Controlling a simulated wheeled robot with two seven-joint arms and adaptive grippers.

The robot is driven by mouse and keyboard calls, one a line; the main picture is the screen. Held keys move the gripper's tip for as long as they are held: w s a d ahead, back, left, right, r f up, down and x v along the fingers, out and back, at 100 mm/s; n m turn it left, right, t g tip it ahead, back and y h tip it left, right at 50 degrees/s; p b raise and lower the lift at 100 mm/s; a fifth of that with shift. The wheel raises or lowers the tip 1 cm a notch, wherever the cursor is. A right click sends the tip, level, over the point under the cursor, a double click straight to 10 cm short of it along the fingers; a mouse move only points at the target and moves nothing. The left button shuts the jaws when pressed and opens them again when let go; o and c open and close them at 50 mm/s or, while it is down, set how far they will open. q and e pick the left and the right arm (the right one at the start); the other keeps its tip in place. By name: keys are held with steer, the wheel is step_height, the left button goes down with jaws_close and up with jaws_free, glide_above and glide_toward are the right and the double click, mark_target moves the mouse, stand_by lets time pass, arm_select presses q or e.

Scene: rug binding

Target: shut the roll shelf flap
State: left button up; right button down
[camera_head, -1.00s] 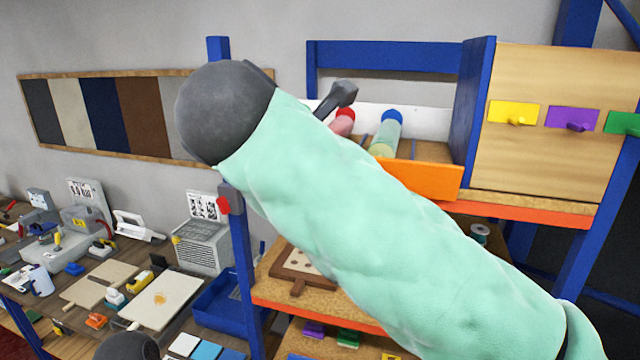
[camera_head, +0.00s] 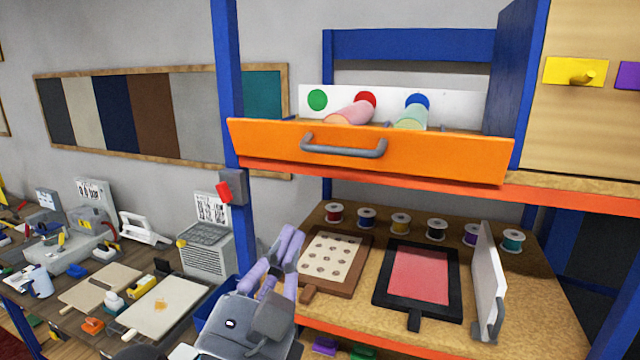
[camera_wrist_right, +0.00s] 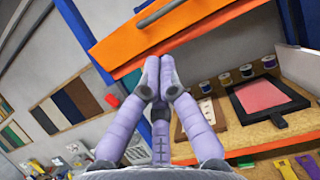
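The roll shelf flap (camera_head: 430,155) is an orange panel with a grey bar handle (camera_head: 344,148). It leans outward at the top, so it stands partly open, with a pink roll (camera_head: 350,113) and a mint roll (camera_head: 411,118) showing behind it. My right gripper (camera_head: 288,240), with lilac fingers, is below and left of the flap, apart from it. In the right wrist view its fingertips (camera_wrist_right: 159,68) meet with nothing seen between them, and the flap (camera_wrist_right: 190,22) lies beyond them. My left gripper is not in view.
A blue post (camera_head: 228,80) with a red-switched box stands by the flap's left end. The lower shelf (camera_head: 365,230) holds thread spools, a punched board, a framed red panel (camera_head: 419,275) and an upright white plate (camera_head: 487,275). A cluttered bench is at left.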

mark_target(327, 152)
steer(key=p+x, duration=0.2)
steer(key=x, duration=0.4)
steer(key=p+x, duration=0.3)
steer(key=x, duration=0.4)
steer(key=shift+s+a+r, duration=0.1)
steer(key=shift+a+r, duration=0.1)
steer(key=shift+w+d+r+p, duration=0.1)
steer(key=shift+w+p, duration=0.3)
steer(key=shift+w+d+r+b, duration=0.1)
steer(key=shift+r+b, duration=0.15)
steer(key=shift+b, duration=0.5)
steer(key=shift+w+r+g+y+b, duration=0.35)
steer(key=shift+r+g+y+b, duration=0.15)
steer(key=shift+r+g+b, duration=0.5)
steer(key=shift+d, duration=0.1)
